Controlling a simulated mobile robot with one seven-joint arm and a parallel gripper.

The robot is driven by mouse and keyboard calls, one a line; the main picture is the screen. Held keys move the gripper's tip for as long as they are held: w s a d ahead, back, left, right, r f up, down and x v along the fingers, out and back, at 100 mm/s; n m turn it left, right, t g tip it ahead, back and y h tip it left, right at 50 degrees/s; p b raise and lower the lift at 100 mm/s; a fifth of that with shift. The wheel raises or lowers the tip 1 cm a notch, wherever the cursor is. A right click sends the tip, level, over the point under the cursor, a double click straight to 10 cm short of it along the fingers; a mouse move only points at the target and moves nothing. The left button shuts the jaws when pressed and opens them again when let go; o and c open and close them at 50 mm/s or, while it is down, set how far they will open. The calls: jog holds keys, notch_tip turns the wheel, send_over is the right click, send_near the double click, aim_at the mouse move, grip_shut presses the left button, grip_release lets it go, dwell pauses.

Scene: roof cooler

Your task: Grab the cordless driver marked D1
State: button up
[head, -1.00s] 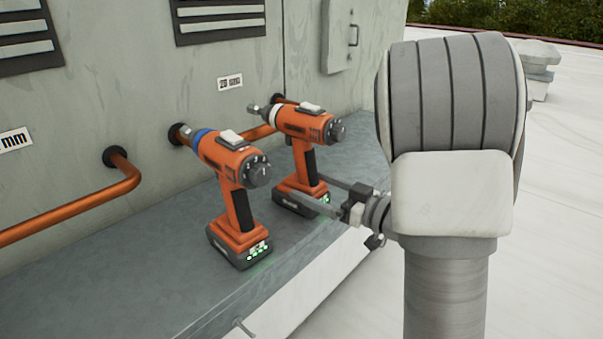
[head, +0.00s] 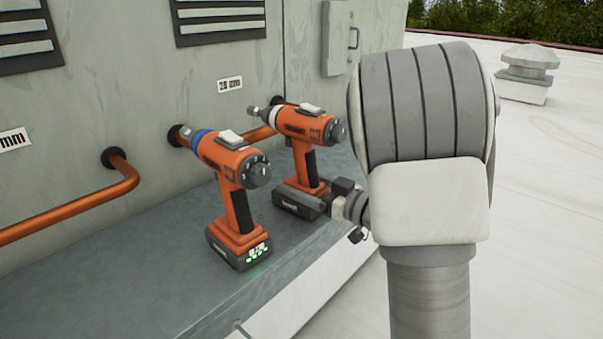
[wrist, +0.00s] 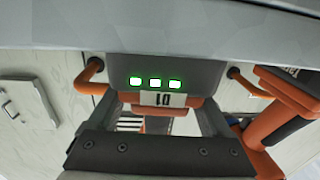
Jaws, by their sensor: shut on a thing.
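Two orange cordless drivers stand upright on the grey ledge (head: 180,275). The one with the white ring (head: 306,125) is on the right and slightly farther back. My gripper (wrist: 158,103) is shut on its battery base, with one finger on each side. In the wrist view, this driver's base (wrist: 200,72) shows three green lights and an upside-down label that reads D1. The blue-ringed driver (head: 235,165) stands to the left, apart from my gripper; it also shows at the right of the wrist view (wrist: 285,105). In the head view my arm partly hides the gripper.
A grey panelled wall (head: 90,110) with vents rises behind the drivers. Copper pipes (head: 85,212) stick out from it at the left and behind the drivers. The white roof (head: 545,220) is open at the right, with a vent cap (head: 527,72) farther back.

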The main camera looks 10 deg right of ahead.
grip_shut()
jog(key=shift+r, duration=0.15)
jog(key=shift+r, duration=0.1)
